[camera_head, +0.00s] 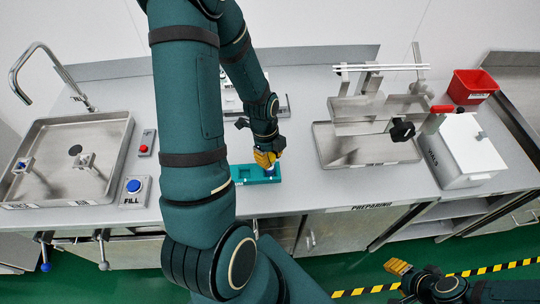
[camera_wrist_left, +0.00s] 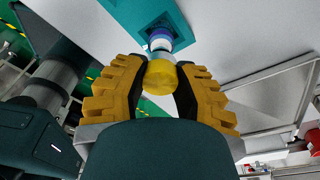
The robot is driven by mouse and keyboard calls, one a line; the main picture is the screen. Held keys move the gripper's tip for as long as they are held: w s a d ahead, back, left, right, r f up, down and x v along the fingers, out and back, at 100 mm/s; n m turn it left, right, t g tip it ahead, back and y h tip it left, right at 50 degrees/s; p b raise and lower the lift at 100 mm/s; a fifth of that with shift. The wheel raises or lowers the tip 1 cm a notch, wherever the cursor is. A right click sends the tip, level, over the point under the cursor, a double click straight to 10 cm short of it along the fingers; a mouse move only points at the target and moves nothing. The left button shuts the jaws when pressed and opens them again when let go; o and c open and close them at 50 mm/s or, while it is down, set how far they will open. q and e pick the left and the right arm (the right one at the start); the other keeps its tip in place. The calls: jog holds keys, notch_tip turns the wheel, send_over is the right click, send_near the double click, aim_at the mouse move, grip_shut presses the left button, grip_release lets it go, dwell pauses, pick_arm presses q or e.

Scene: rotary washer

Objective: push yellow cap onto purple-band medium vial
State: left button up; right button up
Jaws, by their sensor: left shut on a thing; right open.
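My left gripper (camera_head: 266,158) is low over the teal holder (camera_head: 243,174) at the front of the counter. In the left wrist view its two yellow fingers (camera_wrist_left: 160,72) are shut on the yellow cap (camera_wrist_left: 159,80). A vial with a white part and a blue-purple band (camera_wrist_left: 160,36) stands in the teal holder's recess, in line with the cap. The cap hides part of the vial, so I cannot tell whether they touch. My right gripper (camera_head: 398,267) is open and empty, low at the bottom right, away from the counter.
A sink (camera_head: 105,130) with a tap is at the left, with a blue FILL button (camera_head: 134,186) and a red button (camera_head: 146,143) beside it. A metal rack (camera_head: 365,150), white box (camera_head: 462,150) and red bin (camera_head: 471,87) stand at the right. The counter right of the holder is clear.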

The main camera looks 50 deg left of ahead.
pick_arm(q)
jog(key=shift+f+b, duration=1.3)
jog(key=shift+f, duration=0.2)
dwell(2.2)
dwell(0.5)
jog(key=o, duration=0.8)
jog(key=shift+o, duration=0.2)
jog(key=shift+r, duration=0.15)
notch_tip(320, 180, up, 12)
jog(key=a, duration=0.1)
jog(key=shift+s+a, duration=0.15)
jog(key=shift+a, duration=0.2)
